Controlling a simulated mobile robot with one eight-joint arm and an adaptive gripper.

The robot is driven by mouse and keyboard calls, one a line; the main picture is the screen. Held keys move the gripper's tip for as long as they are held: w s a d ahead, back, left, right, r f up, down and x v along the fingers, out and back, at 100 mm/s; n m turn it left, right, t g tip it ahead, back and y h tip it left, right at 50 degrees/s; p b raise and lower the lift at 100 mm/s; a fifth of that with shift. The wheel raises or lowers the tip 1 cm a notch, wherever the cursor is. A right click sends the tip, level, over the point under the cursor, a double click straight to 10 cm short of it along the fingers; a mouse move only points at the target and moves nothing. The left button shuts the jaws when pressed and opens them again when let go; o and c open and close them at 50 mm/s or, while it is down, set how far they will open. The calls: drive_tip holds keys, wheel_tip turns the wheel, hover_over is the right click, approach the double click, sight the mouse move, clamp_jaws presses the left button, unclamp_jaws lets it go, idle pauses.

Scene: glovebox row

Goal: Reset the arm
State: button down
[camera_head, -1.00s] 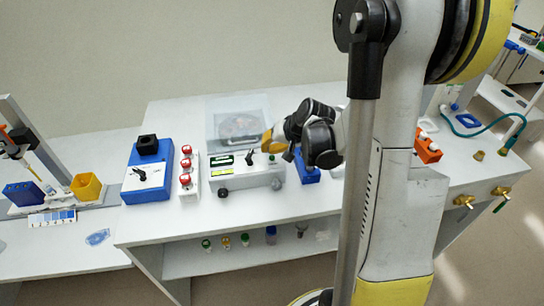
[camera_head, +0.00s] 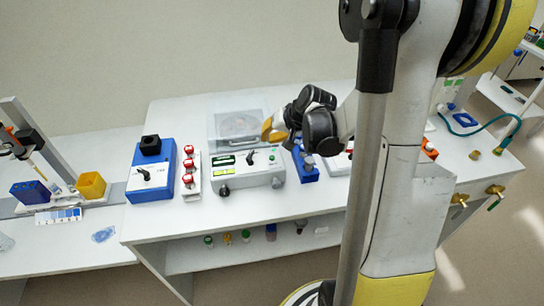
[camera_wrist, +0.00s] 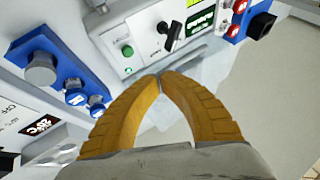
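My gripper (camera_wrist: 158,78) shows in the wrist view as two yellow ribbed fingers with their tips together and nothing between them. In the head view my gripper (camera_head: 268,130) is above the back right part of the white control box, in front of the clear-lidded device, and seems apart from both. The white control box (camera_head: 232,181) has a black switch, a small display and knobs. In the wrist view the box (camera_wrist: 145,50) shows a green button and the black switch beyond my fingertips.
A blue block with knobs (camera_head: 307,170) stands right of the control box. Left of it are a strip of red-capped switches (camera_head: 191,180) and a blue box (camera_head: 150,190). A clear-lidded device (camera_head: 225,108) stands behind. Small bottles (camera_head: 271,232) stand on the lower shelf.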

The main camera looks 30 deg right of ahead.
idle(0.4)
drive_tip(key=s+a+r+n+b, duration=0.3)
drive_tip(key=s+a+r+b, duration=0.15)
drive_tip(key=s+a, duration=0.5)
drive_tip(key=s+a+n+h+b, duration=0.1)
drive_tip(key=s+a+n+b, duration=0.2)
drive_tip(key=s+a, duration=0.4)
drive_tip(key=shift+s+r+h, duration=0.25)
drive_tip(key=shift+s+h, duration=0.15)
drive_tip(key=shift+s, duration=0.8)
